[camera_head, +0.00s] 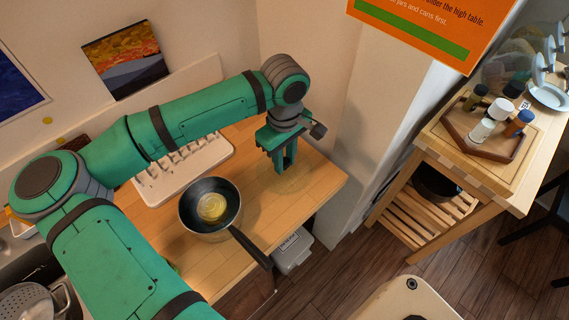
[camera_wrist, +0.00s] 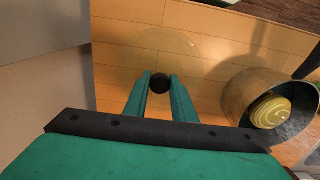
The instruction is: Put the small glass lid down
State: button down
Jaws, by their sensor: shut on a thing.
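The small glass lid (camera_wrist: 184,42) is a faint, clear disc with a dark round knob (camera_wrist: 159,83) at its middle. My gripper (camera_wrist: 160,86) is shut on the knob, with one green finger on each side of it. In the head view my gripper (camera_head: 283,166) points down over the right end of the wooden counter (camera_head: 325,183), and the lid (camera_head: 292,183) shows only as a faint round outline below the fingers. The lid is at or close to the counter top; I cannot tell whether it touches.
A dark pan (camera_head: 187,215) with a yellow thing in it stands left of the lid, its handle pointing to the front right. A white rack (camera_head: 160,186) lies behind the pan. A wooden cart (camera_head: 470,150) with a tray of jars stands at the right. The counter's right edge is close.

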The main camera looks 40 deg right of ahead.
aim_at(285, 162)
jog(key=shift+f, duration=1.1)
jog(key=shift+f, duration=0.1)
jog(key=c, duration=1.5)
grip_release()
jog(key=shift+o, duration=0.2)
notch_tip(285, 162, up, 12)
